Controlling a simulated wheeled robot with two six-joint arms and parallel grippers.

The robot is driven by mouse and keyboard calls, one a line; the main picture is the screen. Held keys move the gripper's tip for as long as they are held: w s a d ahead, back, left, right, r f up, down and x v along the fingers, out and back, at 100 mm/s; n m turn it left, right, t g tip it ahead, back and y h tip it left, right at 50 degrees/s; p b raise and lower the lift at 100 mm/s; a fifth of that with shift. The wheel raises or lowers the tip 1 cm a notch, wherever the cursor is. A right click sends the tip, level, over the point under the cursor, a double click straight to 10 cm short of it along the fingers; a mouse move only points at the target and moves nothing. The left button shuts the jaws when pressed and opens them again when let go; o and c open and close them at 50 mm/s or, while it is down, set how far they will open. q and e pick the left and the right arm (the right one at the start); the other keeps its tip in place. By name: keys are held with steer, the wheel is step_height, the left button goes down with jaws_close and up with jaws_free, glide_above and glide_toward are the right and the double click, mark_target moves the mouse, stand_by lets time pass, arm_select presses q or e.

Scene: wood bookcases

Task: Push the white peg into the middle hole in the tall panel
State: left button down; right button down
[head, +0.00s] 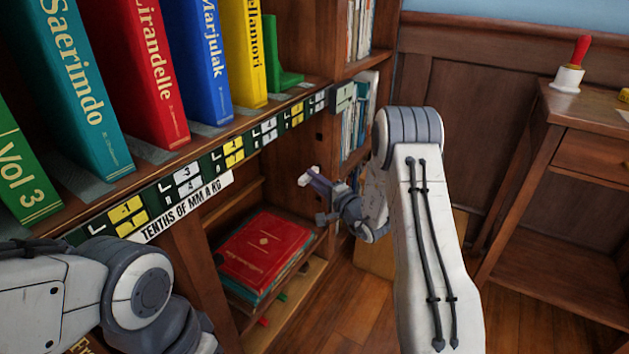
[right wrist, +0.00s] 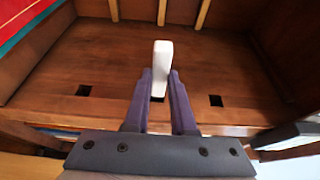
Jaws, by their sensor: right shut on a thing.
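My right gripper (right wrist: 161,75) is shut on the white peg (right wrist: 163,58), which sticks out beyond the purple fingertips in the right wrist view. In the head view the right gripper (head: 319,184) is beside the bookcase, with the pale peg (head: 304,180) at its tip. The tall wooden panel (right wrist: 215,60) fills the right wrist view behind the peg. One dark square hole (right wrist: 83,90) shows left of the fingers and another hole (right wrist: 216,100) right of them. The peg and fingers mostly cover the area between. Contact between peg and panel cannot be told. My left arm shows, but not its gripper.
A shelf of large coloured books (head: 150,75) stands at upper left, above a strip of number labels (head: 185,180). Red books (head: 265,250) lie on the lower shelf.

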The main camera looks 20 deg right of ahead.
steer(key=shift+w+d+b, duration=0.5)
steer(key=shift+w+d, duration=0.2)
steer(key=shift+d, duration=0.2)
steer(key=shift+w+d+b, duration=0.45)
steer(key=shift+w+d, duration=0.25)
steer(key=shift+d, duration=0.2)
stand_by(0.5)
steer(key=c, duration=0.7)
jaws_free()
steer(key=p+v, duration=0.3)
steer(key=v, duration=0.7)
steer(key=shift+s+f, duration=0.1)
steer(key=shift+s, duration=0.1)
